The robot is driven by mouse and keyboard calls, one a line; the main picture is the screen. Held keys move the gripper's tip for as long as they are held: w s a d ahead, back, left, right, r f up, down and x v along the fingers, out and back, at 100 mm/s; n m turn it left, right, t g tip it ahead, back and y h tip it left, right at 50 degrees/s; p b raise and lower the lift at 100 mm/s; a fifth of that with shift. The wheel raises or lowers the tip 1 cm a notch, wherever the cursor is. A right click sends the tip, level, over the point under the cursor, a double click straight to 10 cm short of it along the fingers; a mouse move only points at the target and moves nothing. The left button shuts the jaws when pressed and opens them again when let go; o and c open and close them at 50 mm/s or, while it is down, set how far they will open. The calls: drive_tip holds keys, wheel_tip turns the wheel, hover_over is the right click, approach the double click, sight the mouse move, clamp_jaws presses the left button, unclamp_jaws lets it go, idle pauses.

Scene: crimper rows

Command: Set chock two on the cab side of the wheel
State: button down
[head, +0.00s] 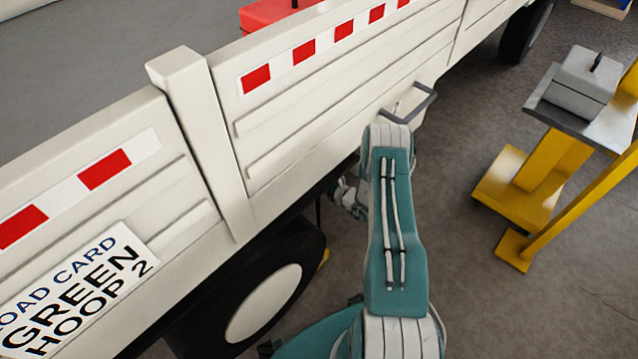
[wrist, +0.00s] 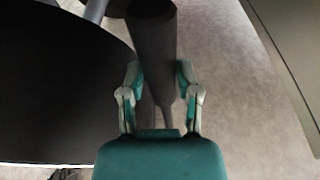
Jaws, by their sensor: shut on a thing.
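The truck wheel (head: 265,302), a black tyre with a pale disc, sits under the white truck bed. It fills the left of the wrist view (wrist: 60,85) as a dark round shape. A small yellow piece (head: 325,259) shows at the right edge of the tyre, mostly hidden. My gripper (wrist: 158,74) is shut on a dark tapered thing (wrist: 152,38), close beside the tyre on its right in the wrist view. Shadow hides its details, and I cannot tell from its shape whether it is chock two. In the head view my gripper (head: 345,197) is partly hidden behind my arm, below the bed's edge.
The white truck side (head: 320,110) runs along the left with a load card (head: 75,290) reading "GREEN HOOP 2". A grey handle (head: 412,103) juts from it near my arm. A yellow stand (head: 540,165) carrying a grey box (head: 582,82) is at right. Grey floor between is clear.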

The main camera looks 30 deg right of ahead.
drive_tip(key=shift+c, duration=1.2)
unclamp_jaws()
drive_tip(key=shift+r, duration=0.1)
drive_tip(key=shift+a, duration=0.1)
drive_tip(key=shift+s+a+f, duration=0.1)
drive_tip(key=shift+f, duration=0.1)
drive_tip(key=v, duration=1.1)
drive_tip(key=shift+s+d+r, duration=0.2)
drive_tip(key=shift+s+d, duration=0.05)
drive_tip(key=shift+s, duration=0.05)
drive_tip(key=shift+s, duration=0.1)
